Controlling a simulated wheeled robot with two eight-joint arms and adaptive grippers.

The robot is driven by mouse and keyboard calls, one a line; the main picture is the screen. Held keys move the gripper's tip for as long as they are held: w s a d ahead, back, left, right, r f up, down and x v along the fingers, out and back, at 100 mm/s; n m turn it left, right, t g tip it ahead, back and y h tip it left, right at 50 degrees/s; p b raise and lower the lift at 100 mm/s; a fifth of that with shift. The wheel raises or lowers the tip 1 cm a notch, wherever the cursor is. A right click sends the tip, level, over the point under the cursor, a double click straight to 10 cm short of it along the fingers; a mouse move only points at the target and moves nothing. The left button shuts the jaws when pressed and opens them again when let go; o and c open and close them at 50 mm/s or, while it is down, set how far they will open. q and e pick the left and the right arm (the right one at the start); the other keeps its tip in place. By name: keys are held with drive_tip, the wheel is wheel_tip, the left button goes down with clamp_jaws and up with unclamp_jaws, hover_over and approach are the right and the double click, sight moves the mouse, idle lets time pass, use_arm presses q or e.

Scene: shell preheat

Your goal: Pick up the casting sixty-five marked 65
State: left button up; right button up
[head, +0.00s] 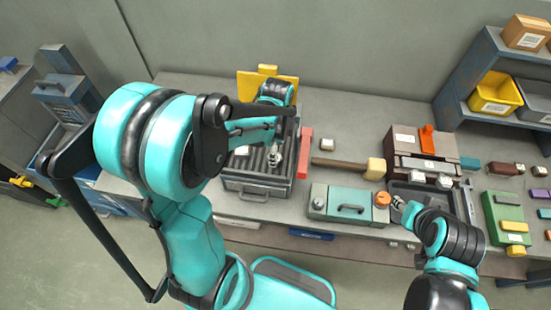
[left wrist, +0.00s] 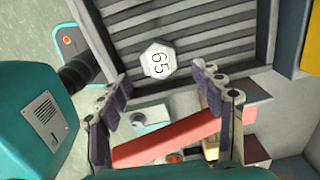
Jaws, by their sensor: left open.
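The casting sixty-five (left wrist: 158,60) is a small pale, many-sided piece with a black "65" on its top. It lies on the dark ribbed floor of a tray (left wrist: 112,8), near the tray's edge. A pale piece in the tray in the head view (head: 242,150) looks like the same casting. My left gripper (left wrist: 162,86) is open and empty, its fingers spread on either side below the casting in the wrist picture. In the head view my left gripper (head: 276,153) is over the tray (head: 255,188). My right gripper (head: 400,207) is by the teal case; its jaws are unclear.
A red bar (head: 305,152) stands right of the tray and crosses below it in the left wrist view (left wrist: 165,140). A teal case (head: 340,203), a wooden-handled mallet (head: 375,168) and a brown box (head: 408,142) are further right. A yellow block (head: 250,84) stands behind.

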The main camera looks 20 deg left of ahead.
use_arm(q)
wheel_tip(320, 180, down, 4)
drive_tip(key=shift+b, duration=0.5)
drive_tip(key=c, duration=1.3)
drive_tip(key=shift+r, duration=0.1)
